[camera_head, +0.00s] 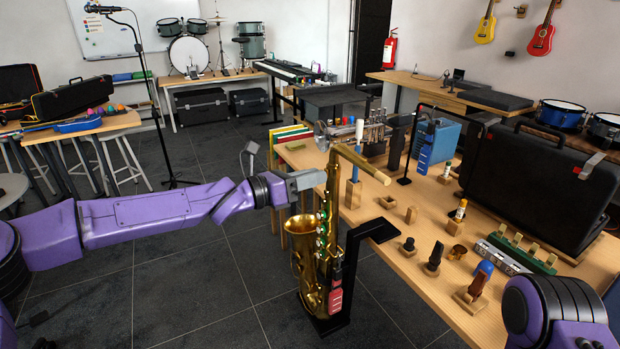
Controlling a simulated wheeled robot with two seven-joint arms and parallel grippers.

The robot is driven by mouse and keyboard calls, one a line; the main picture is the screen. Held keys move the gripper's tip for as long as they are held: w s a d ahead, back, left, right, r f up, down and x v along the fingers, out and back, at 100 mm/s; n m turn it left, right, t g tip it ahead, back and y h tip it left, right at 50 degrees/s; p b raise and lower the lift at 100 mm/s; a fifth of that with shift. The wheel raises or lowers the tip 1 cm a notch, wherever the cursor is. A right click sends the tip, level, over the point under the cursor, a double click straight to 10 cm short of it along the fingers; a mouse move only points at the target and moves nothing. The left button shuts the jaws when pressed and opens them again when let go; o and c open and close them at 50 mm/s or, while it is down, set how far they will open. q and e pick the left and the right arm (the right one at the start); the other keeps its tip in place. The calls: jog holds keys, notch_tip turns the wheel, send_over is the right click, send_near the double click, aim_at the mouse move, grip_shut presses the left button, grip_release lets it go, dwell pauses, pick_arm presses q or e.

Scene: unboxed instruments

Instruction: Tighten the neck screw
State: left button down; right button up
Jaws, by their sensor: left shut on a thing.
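A brass saxophone (305,262) stands upright in a black stand (335,318) at the front edge of the wooden table. Its neck (362,165) is seated on top of the body and slopes down to the right, over the table. My left gripper (324,178) reaches in from the left to the joint of neck and body. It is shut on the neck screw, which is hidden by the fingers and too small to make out. My right arm shows only in part at the lower right corner, and its gripper is out of the picture.
A blue item hangs on a black stand (424,145) behind the neck. Dark floor (190,290) is clear left of the saxophone.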

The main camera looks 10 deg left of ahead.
pick_arm(q)
jog(key=shift+f+m+b, duration=0.15)
jog(key=shift+m+b, duration=8.15)
jog(key=shift+m, duration=4)
jog(key=c, duration=1)
grip_release()
